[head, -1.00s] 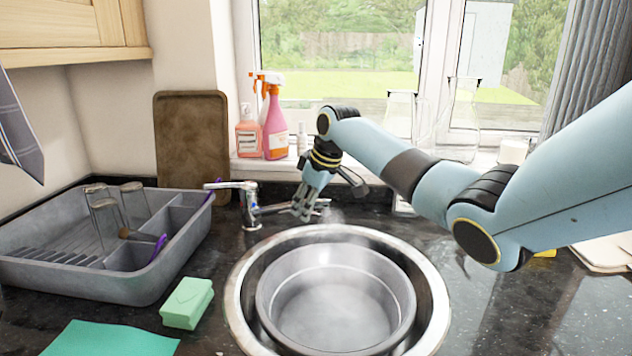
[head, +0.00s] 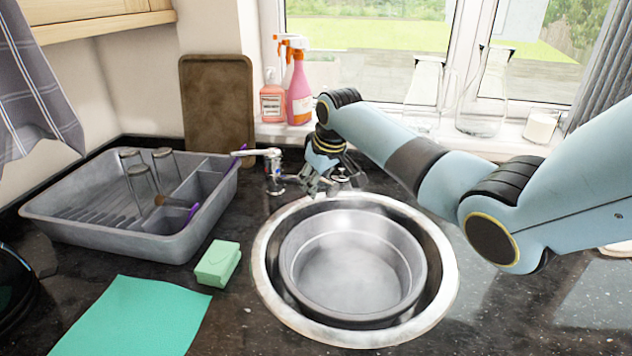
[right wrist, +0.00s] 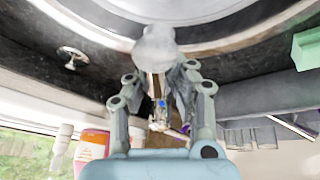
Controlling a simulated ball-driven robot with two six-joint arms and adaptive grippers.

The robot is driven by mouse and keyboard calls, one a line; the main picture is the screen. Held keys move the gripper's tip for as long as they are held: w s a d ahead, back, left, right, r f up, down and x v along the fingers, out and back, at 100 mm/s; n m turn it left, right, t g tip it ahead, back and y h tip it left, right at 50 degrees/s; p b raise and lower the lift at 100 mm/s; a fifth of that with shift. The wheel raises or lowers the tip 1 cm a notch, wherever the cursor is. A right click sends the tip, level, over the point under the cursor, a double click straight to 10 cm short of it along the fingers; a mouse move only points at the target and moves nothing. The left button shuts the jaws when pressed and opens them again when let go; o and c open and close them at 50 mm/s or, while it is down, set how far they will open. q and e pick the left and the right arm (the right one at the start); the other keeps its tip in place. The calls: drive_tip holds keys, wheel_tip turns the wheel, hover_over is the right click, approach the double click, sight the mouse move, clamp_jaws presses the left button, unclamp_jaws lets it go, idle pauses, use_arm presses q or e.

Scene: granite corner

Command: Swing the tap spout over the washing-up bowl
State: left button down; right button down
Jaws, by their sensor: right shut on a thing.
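The chrome tap (head: 273,172) stands behind the sink, its lever pointing left. Its spout (head: 291,179) runs right from the tap body, towards my right gripper (head: 319,186). In the right wrist view the fingers (right wrist: 160,88) stand either side of the spout (right wrist: 155,48) and are shut on it. The spout's pale end lies near the sink rim in that view; in the head view the gripper hides much of it. The round grey washing-up bowl (head: 352,225) sits in the sink, with haze over it. My left gripper is not in view.
A steel sink rim (head: 270,290) surrounds the bowl. A grey dish rack (head: 110,225) with glasses, a green sponge (head: 218,263) and a green cloth (head: 130,318) are left. Spray bottles (head: 299,90) and glass flasks (head: 484,95) line the sill. A chrome knob (right wrist: 72,57) shows in the wrist view.

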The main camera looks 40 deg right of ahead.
drive_tip(key=c, duration=1.1)
unclamp_jaws()
drive_tip(key=shift+r, duration=0.1)
drive_tip(key=v, duration=1.2)
